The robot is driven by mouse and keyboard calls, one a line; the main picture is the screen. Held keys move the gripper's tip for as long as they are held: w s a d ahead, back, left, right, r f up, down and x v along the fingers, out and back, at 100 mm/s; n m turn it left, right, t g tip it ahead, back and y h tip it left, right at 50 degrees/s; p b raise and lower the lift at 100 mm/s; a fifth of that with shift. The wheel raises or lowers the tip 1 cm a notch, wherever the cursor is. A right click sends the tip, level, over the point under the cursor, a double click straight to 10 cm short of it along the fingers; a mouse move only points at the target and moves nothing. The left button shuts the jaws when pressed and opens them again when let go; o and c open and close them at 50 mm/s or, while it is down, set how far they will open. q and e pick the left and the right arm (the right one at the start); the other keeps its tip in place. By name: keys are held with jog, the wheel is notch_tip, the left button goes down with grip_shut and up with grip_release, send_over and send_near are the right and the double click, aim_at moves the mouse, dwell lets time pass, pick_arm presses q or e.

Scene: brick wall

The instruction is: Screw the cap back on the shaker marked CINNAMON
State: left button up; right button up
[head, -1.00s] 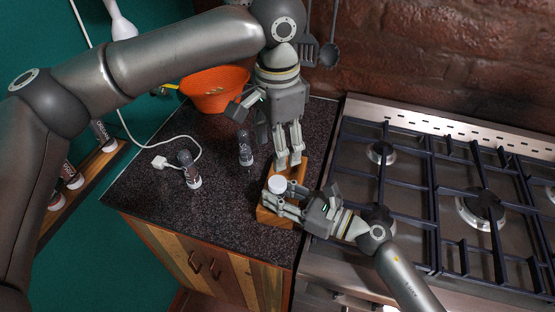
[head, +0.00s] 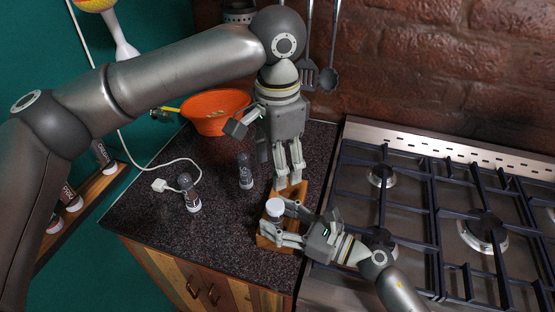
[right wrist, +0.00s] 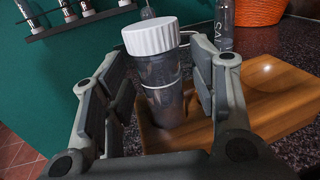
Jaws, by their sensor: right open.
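A shaker with a ribbed white cap on its top (right wrist: 150,37) stands upright in the wooden tray (right wrist: 285,115). Its cap also shows in the head view (head: 275,207). I cannot read a label on its dark, clear body. My right gripper (right wrist: 165,95) is open, with one finger on each side of the shaker's body. It reaches in from the right in the head view (head: 284,221). My left gripper (head: 289,182) points down at the far end of the wooden tray, its fingers near each other; whether they hold anything is hidden.
Two other shakers, one dark (head: 246,172) and one with a pale lower end (head: 190,193), stand on the dark counter left of the tray. An orange bowl (head: 217,111) is behind, with a white cable (head: 165,185) at left. The gas hob (head: 430,215) lies right.

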jog(key=v, duration=1.2)
jog(key=shift+r, duration=0.15)
